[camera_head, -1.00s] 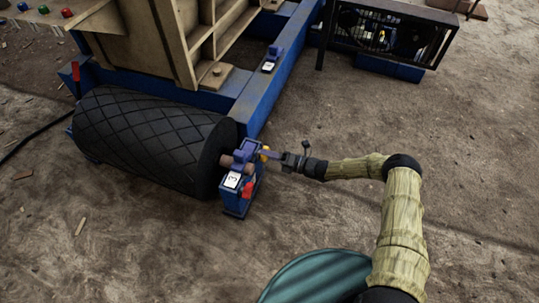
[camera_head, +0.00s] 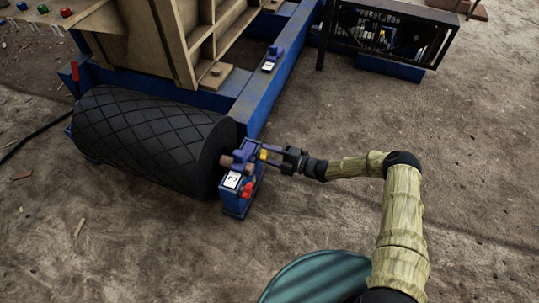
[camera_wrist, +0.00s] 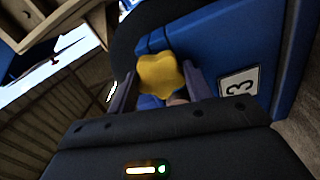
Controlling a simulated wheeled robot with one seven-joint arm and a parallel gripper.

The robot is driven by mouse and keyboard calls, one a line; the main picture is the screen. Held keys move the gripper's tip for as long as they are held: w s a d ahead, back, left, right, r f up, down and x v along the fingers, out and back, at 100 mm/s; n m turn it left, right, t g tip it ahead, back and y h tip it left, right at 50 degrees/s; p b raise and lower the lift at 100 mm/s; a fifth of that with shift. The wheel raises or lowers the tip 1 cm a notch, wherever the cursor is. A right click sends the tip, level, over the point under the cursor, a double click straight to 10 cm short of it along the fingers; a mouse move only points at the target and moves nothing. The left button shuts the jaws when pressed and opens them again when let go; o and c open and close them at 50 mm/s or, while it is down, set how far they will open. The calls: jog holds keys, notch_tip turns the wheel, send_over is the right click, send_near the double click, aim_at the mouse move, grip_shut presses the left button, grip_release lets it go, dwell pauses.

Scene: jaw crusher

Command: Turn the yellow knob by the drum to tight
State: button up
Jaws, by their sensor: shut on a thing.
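The yellow knob (camera_wrist: 160,75) is star-shaped with rounded lobes and sits between my two fingers in the wrist view. My gripper (camera_wrist: 163,85) is shut on it. In the head view my gripper (camera_head: 272,158) reaches in from the right to the blue bearing block beside the drum, and only a bit of the yellow knob (camera_head: 264,155) shows. The black drum (camera_head: 150,140) with a crosshatched surface lies to the left of the block. A white label with a 3 (camera_head: 232,180) is on the block; this label also shows in the wrist view (camera_wrist: 238,88).
A blue frame beam (camera_head: 270,90) runs back from the drum. A dark caged machine (camera_head: 390,35) stands at the back right. The dirt floor on the right is clear.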

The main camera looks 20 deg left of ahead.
jog(key=shift+w, duration=0.1)
jog(key=o, duration=1)
jog(key=shift+d, duration=0.15)
jog(key=d+p, duration=0.2)
jog(key=d, duration=0.3)
jog(key=s+d+p, duration=0.1)
jog(key=d+p, duration=0.1)
jog(key=d, duration=0.4)
jog(key=d+p, duration=0.2)
jog(key=d, duration=0.4)
jog(key=shift+s, duration=0.25)
